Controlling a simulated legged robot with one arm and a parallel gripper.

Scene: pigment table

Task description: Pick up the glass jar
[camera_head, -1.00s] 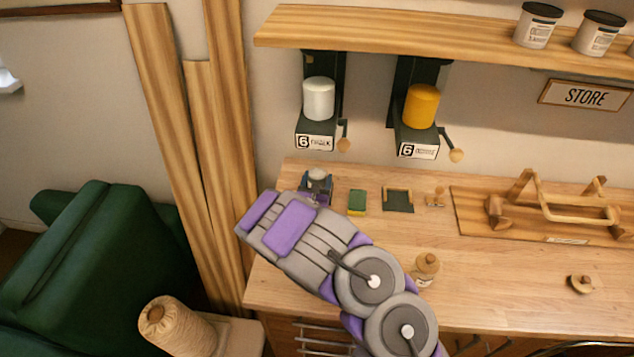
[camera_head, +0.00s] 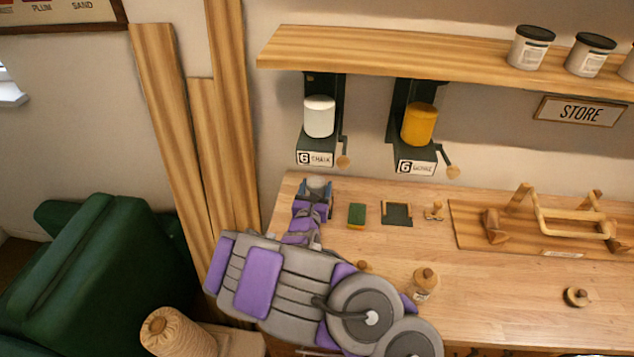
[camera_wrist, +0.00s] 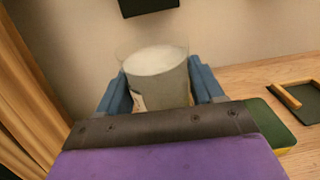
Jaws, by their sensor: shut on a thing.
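The glass jar (camera_wrist: 157,78) is clear with pale contents and stands upright between the two blue fingers of my gripper (camera_wrist: 161,88) in the wrist view. My gripper is shut on it, one finger on each side. The jar's lower part is hidden behind the gripper body. In the head view the jar (camera_head: 318,184) shows small at the back left of the table, with my gripper (camera_head: 316,189) around it. I cannot tell whether its base touches the table.
A green and yellow block (camera_head: 356,216) and a dark tray (camera_head: 397,213) lie right of my gripper. The chalk dispenser (camera_head: 319,118) and the ochre-coloured dispenser (camera_head: 419,125) hang above the table. A wooden rack (camera_head: 550,229) stands at right. The front middle of the wooden table (camera_head: 480,290) is mostly clear.

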